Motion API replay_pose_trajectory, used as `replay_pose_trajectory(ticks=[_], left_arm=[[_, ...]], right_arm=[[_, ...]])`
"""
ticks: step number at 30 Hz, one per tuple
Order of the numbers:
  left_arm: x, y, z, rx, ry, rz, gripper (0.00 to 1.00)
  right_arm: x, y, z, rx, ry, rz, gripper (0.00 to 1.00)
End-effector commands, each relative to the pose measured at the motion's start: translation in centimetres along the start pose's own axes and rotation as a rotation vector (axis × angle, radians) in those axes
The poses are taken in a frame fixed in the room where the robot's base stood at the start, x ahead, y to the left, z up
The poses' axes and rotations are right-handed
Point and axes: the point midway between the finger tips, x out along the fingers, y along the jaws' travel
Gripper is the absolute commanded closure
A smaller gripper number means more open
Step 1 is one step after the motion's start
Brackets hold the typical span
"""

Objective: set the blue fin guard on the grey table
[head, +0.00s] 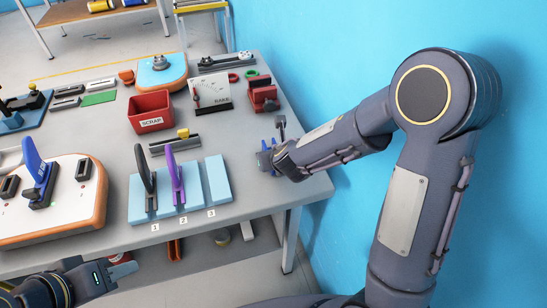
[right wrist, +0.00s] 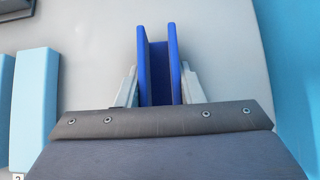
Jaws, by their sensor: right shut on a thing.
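The blue fin guard (right wrist: 144,70) is a folded piece with two upright blue walls and a slot between them. My right gripper (right wrist: 158,88) is shut on it, with one grey finger on each outer side. In the head view the guard (head: 264,158) shows only as small blue bits beside the right gripper (head: 268,155), over the right part of the grey table (head: 250,205). I cannot tell whether the guard touches the table. My left gripper (head: 122,268) is low at the front, away from the guard; its finger gap is unclear.
Light-blue pads numbered 1 to 3 (head: 217,180) lie left of the right gripper; a black fin (head: 146,175) and a purple fin (head: 175,175) stand on them. A board (head: 80,215) with a blue fin, a red scrap bin (head: 151,111) and a red clamp (head: 262,95) are also there.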

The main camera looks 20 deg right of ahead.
Motion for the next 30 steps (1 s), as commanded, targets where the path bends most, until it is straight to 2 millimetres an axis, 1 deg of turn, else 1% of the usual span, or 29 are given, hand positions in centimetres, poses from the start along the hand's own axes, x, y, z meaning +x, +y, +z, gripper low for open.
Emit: replay_pose_trajectory(ticks=[5, 6, 11, 19, 22, 26, 30], left_arm=[[0.3, -0.2, 0.2, 0.0, 0.0, 0.0, 0.64], [0.3, -0.2, 0.2, 0.0, 0.0, 0.0, 0.64], [0.2, -0.1, 0.1, 0.0, 0.0, 0.0, 0.64], [0.2, -0.1, 0.1, 0.0, 0.0, 0.0, 0.64], [-0.3, 0.1, -0.1, 0.0, 0.0, 0.0, 0.64], [-0.6, 0.3, -0.3, 0.0, 0.0, 0.0, 0.64], [-1.1, 0.5, -0.6, 0.0, 0.0, 0.0, 0.64]], right_arm=[[0.2, 0.0, -0.3, 0.0, 0.0, 0.0, 0.88], [0.2, 0.0, -0.2, 0.0, 0.0, 0.0, 0.65], [0.1, 0.0, -0.2, 0.0, 0.0, 0.0, 0.44], [0.1, 0.0, -0.1, 0.0, 0.0, 0.0, 0.44], [-0.4, 0.0, 0.2, 0.0, -0.001, 0.0, 0.44], [-2.5, 0.1, 0.3, 0.001, -0.003, 0.001, 0.44], [-5.0, 0.1, 0.3, 0.001, -0.003, 0.001, 0.44]])
